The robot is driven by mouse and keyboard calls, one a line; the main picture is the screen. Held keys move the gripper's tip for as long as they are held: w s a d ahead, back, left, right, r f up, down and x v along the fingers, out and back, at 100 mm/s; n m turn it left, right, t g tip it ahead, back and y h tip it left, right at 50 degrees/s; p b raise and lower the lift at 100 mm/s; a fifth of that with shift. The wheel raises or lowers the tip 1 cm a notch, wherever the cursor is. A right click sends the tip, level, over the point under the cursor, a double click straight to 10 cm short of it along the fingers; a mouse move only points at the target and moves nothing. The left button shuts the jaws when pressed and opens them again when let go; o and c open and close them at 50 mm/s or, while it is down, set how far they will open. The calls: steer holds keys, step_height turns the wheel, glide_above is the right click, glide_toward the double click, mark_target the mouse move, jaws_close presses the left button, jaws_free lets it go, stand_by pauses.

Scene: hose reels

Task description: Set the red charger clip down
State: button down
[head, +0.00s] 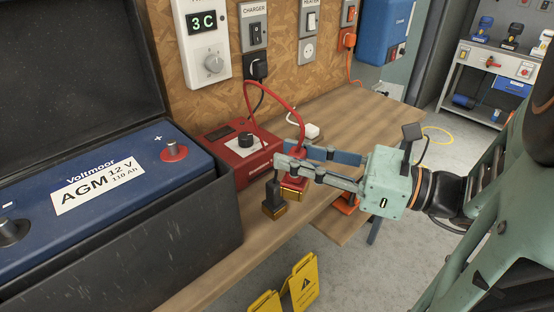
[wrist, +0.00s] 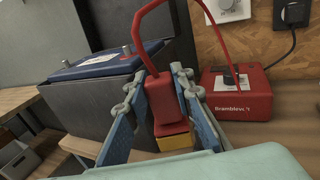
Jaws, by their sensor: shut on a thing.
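My gripper (head: 284,161) is shut on the red charger clip (head: 294,183), whose brass-coloured jaw points down. In the wrist view the clip (wrist: 163,103) stands upright between my two blue fingers (wrist: 158,88). Its red cable arches up and back to the red charger (head: 241,163), also seen in the wrist view (wrist: 243,104). The clip is over the front part of the wooden bench (head: 345,115); I cannot tell whether its jaw touches the wood. The black clip (head: 273,198) with a brass jaw is just left of it.
A blue AGM battery (head: 110,200) with a red terminal (head: 173,151) sits in a dark open box at left. A white plug-like object (head: 302,131) lies behind my fingers. Bench at back right is clear. Yellow floor signs (head: 302,283) stand below the front edge.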

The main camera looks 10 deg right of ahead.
steer(key=shift+w+d+f+b, duration=0.8)
steer(key=shift+w+f+b, duration=0.05)
steer(key=shift+w+f, duration=1.25)
steer(key=shift+w+d+f+b, duration=0.85)
steer(key=shift+w+f+b, duration=0.05)
steer(key=shift+w+f, duration=1.25)
steer(key=shift+w+d+f+b, duration=0.8)
steer(key=shift+w+f+b, duration=0.05)
steer(key=shift+w+f, duration=1.25)
steer(key=shift+f, duration=0.2)
steer(key=c, duration=1.7)
jaws_free()
